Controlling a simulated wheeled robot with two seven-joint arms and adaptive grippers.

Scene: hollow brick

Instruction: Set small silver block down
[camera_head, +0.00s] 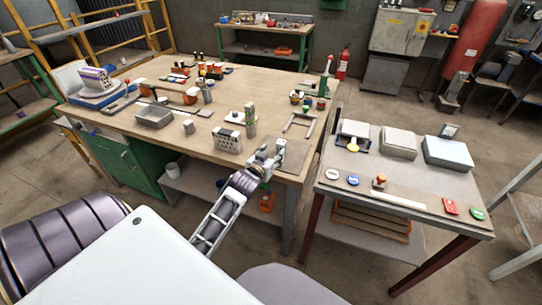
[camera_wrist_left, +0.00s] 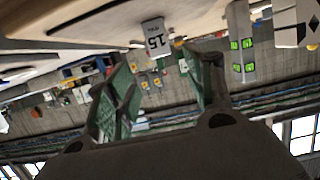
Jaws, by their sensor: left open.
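A small silver block (camera_wrist_left: 155,35) marked 15 shows upside down in the left wrist view, against the pale tabletop. It lies between the lines of my two green fingers, near their tips, and I see no finger pressed on it. My left gripper (camera_wrist_left: 160,62) is open. In the head view the left gripper (camera_head: 264,160) is at the front right edge of the wooden workbench (camera_head: 175,112), beside a grey plate (camera_head: 294,155). There the block is too small to tell apart from the gripper. My right gripper is not in view.
A perforated hollow brick (camera_head: 228,140) and a tall column (camera_head: 251,119) stand just left of the gripper. A metal tray (camera_head: 154,116) and small cylinder (camera_head: 188,127) are farther left. A side table (camera_head: 335,202) with boxes and coloured discs stands right, across a gap.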

